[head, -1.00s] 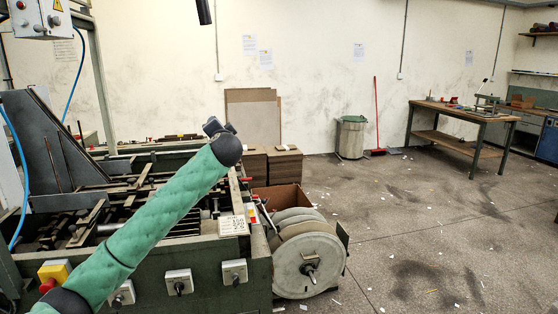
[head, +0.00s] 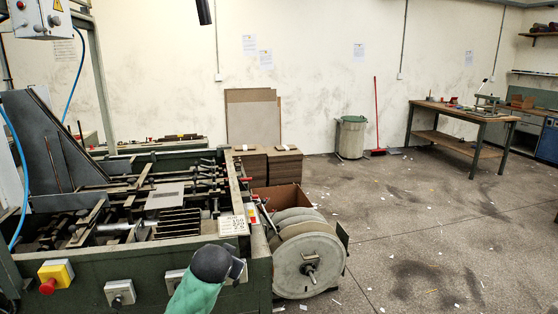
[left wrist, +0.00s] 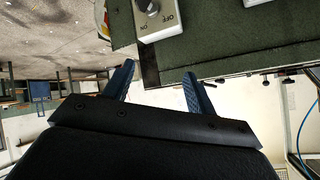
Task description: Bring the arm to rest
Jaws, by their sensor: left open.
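My left arm (head: 195,298), in a green sleeve, comes in at the bottom of the head view, in front of the feeder machine's front panel. Its black end (head: 212,262) shows low beside the panel's right part; the fingers cannot be made out there. In the left wrist view my left gripper (left wrist: 157,75) is open, its two blue-grey fingers apart with nothing between them. That view shows the room upside down, with a switch box (left wrist: 158,15) on the green panel beyond the fingers. My right gripper is in neither view.
The green feeder machine (head: 75,270) fills the left, with a grey sheet (head: 165,196) on its bed. A large reel (head: 308,262) stands at its right end. Board stacks (head: 285,163), a bin (head: 351,138) and a workbench (head: 455,108) stand farther back. The floor at right is open.

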